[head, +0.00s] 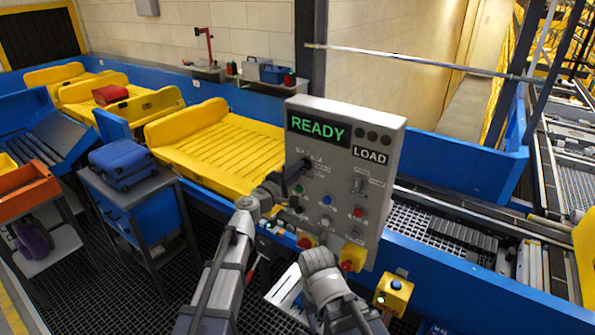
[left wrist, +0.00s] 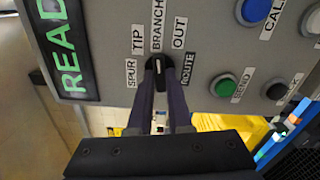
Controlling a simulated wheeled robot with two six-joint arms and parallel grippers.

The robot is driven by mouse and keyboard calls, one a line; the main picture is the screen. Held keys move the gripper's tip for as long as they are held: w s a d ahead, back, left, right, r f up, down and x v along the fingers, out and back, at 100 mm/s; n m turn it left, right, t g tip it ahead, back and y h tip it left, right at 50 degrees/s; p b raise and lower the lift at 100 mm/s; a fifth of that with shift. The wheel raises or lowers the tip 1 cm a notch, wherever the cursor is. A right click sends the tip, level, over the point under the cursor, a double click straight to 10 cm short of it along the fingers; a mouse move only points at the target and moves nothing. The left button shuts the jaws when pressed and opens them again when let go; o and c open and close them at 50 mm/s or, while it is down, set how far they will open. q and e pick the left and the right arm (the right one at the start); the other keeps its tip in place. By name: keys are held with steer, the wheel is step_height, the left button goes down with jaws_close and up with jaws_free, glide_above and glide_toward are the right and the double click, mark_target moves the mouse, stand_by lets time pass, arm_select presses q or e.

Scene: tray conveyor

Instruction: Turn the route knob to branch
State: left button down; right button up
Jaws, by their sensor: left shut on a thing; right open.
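The route knob (left wrist: 158,64) is a small black dial with a white line, on a grey control panel (head: 335,108). In the left wrist view its labels read SPUR, TIP, BRANCH and OUT, with ROUTE beside it. The white line appears to point at the BRANCH label (left wrist: 157,26). My left gripper (left wrist: 162,80) is shut on the knob, one dark finger on each side. In the head view my left gripper (head: 284,181) reaches the panel's left side and hides the knob. My right gripper (head: 316,257) is low in front of the panel, away from the knob; its fingers are hard to make out.
The panel also has a READY display (head: 319,128), a LOAD sign (head: 370,155), a green button (left wrist: 224,86) and a blue button (left wrist: 256,10). A yellow tray (head: 215,150) lies on the conveyor behind. A yellow button box (head: 393,294) stands at lower right.

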arm_select(q)
steer(key=c, duration=0.8)
jaws_free()
steer(key=shift+c, duration=0.2)
steer(key=v, duration=0.7)
steer(key=shift+s+a, duration=0.2)
steer(key=shift+s, duration=0.15)
steer(key=shift+f, duration=0.1)
